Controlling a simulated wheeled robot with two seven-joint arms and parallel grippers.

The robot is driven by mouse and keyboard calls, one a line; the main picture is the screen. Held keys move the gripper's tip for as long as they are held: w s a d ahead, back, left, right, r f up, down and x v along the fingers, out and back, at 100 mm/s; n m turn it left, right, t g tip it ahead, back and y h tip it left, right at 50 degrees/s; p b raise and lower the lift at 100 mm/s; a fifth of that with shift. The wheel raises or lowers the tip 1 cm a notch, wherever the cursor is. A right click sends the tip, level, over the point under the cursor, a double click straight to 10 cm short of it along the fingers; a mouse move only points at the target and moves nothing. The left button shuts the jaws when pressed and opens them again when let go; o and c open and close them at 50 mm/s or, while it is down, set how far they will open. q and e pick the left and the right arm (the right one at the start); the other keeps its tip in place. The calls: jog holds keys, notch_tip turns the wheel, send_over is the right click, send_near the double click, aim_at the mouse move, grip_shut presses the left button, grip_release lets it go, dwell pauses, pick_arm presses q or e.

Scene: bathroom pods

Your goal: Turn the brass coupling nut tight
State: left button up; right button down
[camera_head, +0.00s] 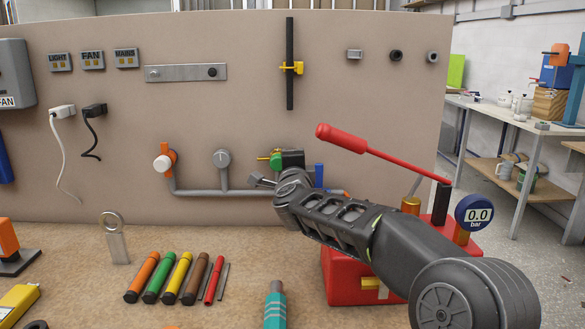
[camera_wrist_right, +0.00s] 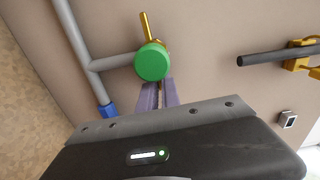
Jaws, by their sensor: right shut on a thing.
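The coupling fitting shows a round green face (camera_wrist_right: 152,62) at the end of a grey pipe branch, and its green also shows in the head view (camera_head: 276,162). A brass arm (camera_wrist_right: 147,27) sticks out from one side of it, pointing left in the head view. My right gripper (camera_wrist_right: 159,88) is beside the green face, on the side opposite that arm. Its fingers are shut, with a thin strip of brass showing between them, apparently the coupling nut's other arm. The fingers hide most of that part. My left gripper is not in view.
A red pump (camera_head: 350,278) with a long red lever (camera_head: 340,138) and a display reading 0.0 bar (camera_head: 476,213) stands right. Coloured markers (camera_head: 160,280) lie on the bench.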

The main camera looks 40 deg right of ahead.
jog(key=shift+f+m, duration=0.2)
jog(key=shift+m, duration=0.1)
jog(key=c, duration=1.6)
grip_release()
jog(key=shift+o, duration=0.2)
jog(key=v, duration=0.7)
jog(key=shift+s+a, duration=0.25)
jog(key=shift+s, duration=0.05)
